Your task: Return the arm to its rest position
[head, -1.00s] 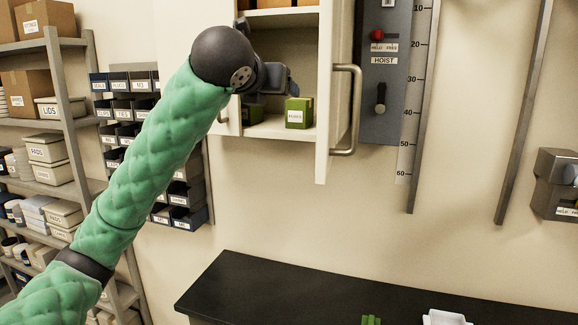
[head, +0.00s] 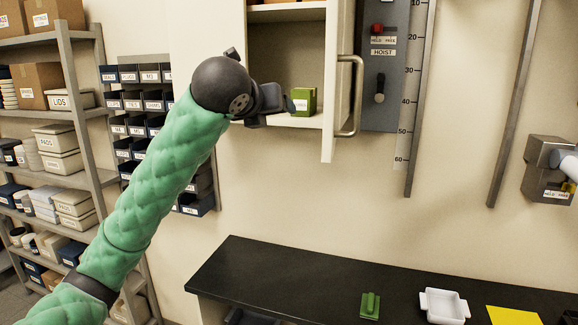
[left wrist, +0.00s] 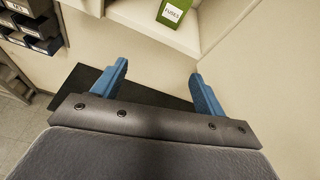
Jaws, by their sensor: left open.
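My left arm rises from the lower left of the head view to the open wall cabinet. Its gripper (head: 284,104) is at the cabinet's mouth, beside the left of a green box (head: 305,101) on the lower shelf. In the left wrist view, the two blue fingers of the gripper (left wrist: 159,73) are spread apart with nothing between them. The green box, labelled FUSES (left wrist: 173,10), stands beyond the fingers at the top, apart from them. In the head view the gripper's fingertips are hard to make out. My right gripper is not in view.
The cabinet door (head: 330,85) with its bar handle (head: 352,95) stands open right of the gripper. Below is a black counter (head: 270,270) with a green block (head: 370,305), a white tray (head: 444,306) and a yellow sheet (head: 512,316). Shelves (head: 85,130) and bins stand left.

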